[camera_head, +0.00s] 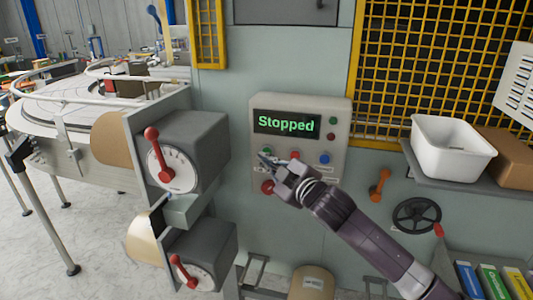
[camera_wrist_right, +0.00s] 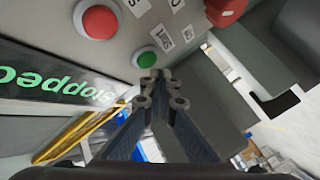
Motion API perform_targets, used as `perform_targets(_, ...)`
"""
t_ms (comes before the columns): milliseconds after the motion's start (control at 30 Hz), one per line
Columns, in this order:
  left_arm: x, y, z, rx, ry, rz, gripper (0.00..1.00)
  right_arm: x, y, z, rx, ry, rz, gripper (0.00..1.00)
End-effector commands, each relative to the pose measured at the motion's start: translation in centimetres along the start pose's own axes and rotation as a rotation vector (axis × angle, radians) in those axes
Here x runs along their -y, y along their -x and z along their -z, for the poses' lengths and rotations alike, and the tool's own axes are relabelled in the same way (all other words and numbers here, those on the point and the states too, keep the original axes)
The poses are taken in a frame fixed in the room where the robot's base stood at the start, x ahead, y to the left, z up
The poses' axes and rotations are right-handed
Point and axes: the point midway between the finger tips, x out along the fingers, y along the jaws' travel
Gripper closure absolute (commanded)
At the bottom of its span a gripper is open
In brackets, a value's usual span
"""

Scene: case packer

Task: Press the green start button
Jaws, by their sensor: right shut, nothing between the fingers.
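The grey control panel (camera_head: 342,120) is on the machine's front wall, and its display (camera_head: 286,124) reads "Stopped" in green. The green button (camera_wrist_right: 144,58) shows clearly in the right wrist view, just beyond my fingertips, beside a "Start" label. My right gripper (camera_head: 266,159) reaches the panel from the lower right and is shut and empty. Its fingertips (camera_wrist_right: 155,80) are very close to the green button's edge; I cannot tell whether they touch. My left gripper is not in view.
A red button (camera_head: 295,155) and a blue button (camera_head: 324,159) sit right of the green one. A larger red knob (camera_head: 268,187) is below it. A grey box with a red lever (camera_head: 152,141) juts out left. A white bin (camera_head: 452,150) stands on the right shelf.

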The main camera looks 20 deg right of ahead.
Motion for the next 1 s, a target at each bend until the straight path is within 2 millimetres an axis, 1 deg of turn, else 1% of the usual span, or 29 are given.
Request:
perform_targets(200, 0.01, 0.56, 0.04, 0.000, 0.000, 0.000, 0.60, -0.47, -0.47, -0.27, 0.000, 0.000, 0.000, 1.00)
perform_targets(1000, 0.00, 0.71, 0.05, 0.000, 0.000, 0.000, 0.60, -0.68, -0.85, -0.58, 0.000, 0.000, 0.000, 1.00)
